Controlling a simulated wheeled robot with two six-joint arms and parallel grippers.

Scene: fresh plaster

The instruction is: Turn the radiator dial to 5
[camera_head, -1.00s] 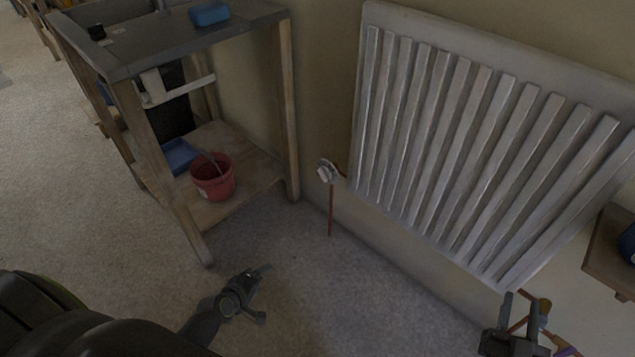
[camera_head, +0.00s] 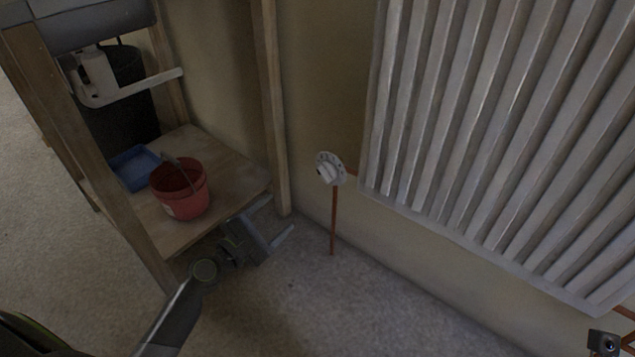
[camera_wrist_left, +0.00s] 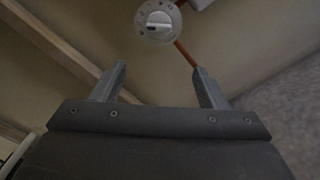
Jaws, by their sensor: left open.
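The radiator dial (camera_head: 330,169) is a round white knob with small dark marks and a raised grip bar, at the left of the radiator on a copper pipe. In the left wrist view the dial (camera_wrist_left: 158,21) is at the top, beyond the fingertips; a dark mark shows at the bar's left end. I cannot read its setting. My left gripper (camera_head: 281,215) is open and empty, apart from the dial, below and left of it in the head view. Its fingers (camera_wrist_left: 158,68) also show in the wrist view.
The ribbed white radiator (camera_head: 480,130) fills the wall at right. A copper pipe (camera_head: 333,225) runs down from the dial. A wooden stand (camera_head: 225,170) at left holds a red bucket (camera_head: 181,190) and a blue tray (camera_head: 133,167). Carpet (camera_head: 340,310) in front is clear.

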